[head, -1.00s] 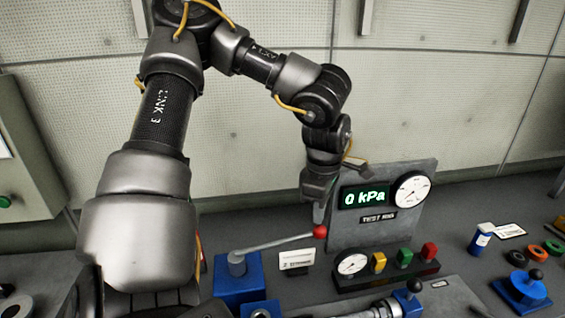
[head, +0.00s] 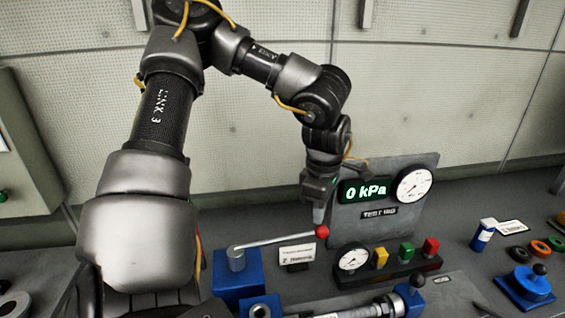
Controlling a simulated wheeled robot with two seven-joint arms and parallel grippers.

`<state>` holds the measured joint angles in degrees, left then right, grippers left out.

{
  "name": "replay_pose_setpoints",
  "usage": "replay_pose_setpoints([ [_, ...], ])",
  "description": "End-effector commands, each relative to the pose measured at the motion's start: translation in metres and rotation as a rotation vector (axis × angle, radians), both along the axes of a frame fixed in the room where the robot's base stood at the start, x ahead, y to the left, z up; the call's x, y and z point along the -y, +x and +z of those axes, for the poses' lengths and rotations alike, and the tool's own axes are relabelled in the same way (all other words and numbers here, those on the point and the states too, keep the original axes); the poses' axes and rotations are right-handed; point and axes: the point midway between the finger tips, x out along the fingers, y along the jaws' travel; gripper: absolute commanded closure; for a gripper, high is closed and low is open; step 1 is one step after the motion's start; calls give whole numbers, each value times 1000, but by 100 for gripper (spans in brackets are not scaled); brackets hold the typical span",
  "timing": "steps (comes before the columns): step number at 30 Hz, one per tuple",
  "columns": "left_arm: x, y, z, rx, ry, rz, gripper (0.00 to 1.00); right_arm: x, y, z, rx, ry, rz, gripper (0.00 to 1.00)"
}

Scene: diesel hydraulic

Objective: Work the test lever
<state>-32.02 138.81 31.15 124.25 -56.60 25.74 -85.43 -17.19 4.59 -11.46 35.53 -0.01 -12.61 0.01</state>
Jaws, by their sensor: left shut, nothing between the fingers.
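The test lever (head: 275,241) is a grey rod with a red ball knob (head: 322,231) at its right end. It rises slightly from a blue base (head: 237,278) at the lower middle. My left gripper (head: 318,214) points down just above the red knob. Its fingers are shut, and they look close to the knob; I cannot tell whether they touch it. The display (head: 367,191) on the grey test panel (head: 421,171) reads 0 kPa. My right gripper is not in view.
A round gauge (head: 413,186) sits on the panel. A small gauge and yellow, green and red blocks stand on a dark strip (head: 395,274) in front.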

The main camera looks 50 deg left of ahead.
Motion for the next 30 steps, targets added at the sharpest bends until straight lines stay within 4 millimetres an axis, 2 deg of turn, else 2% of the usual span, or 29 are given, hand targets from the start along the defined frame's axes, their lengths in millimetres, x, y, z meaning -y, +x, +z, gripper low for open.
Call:
replay_pose_setpoints([
  [30,0,0,-22,-1,0,0,100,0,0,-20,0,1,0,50],
])
